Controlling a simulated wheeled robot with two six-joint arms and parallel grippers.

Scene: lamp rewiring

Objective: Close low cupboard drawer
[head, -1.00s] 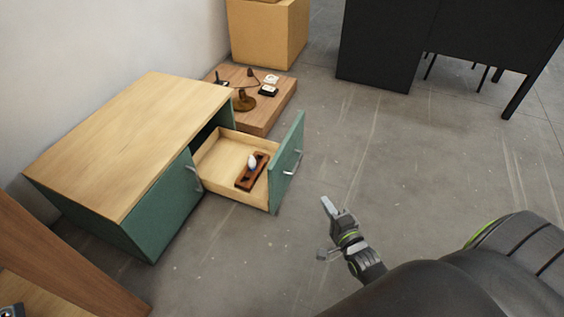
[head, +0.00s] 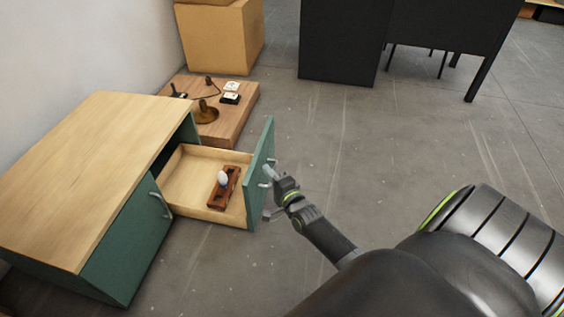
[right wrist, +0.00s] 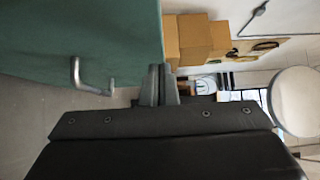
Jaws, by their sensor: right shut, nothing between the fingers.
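The low cupboard (head: 90,150) has a light wood top and green fronts. Its drawer (head: 172,182) is pulled well out, with a green front (head: 262,165) and a metal handle. In the drawer lies a brown wooden holder (head: 221,196) with a white bulb (head: 222,178) on it. My right gripper (head: 268,173) is shut and empty, close to the outer face of the drawer front by its handle; I cannot tell whether it touches. In the right wrist view the shut fingers (right wrist: 160,85) are beside the green front (right wrist: 90,40) and its handle (right wrist: 88,78). My left gripper is not in view.
A low wooden platform (head: 235,110) behind the drawer bears a lamp base (head: 205,112) and small parts. A cardboard box (head: 225,40) stands behind it, and a black desk (head: 340,45) at the back. The floor (head: 350,140) right of the drawer is clear.

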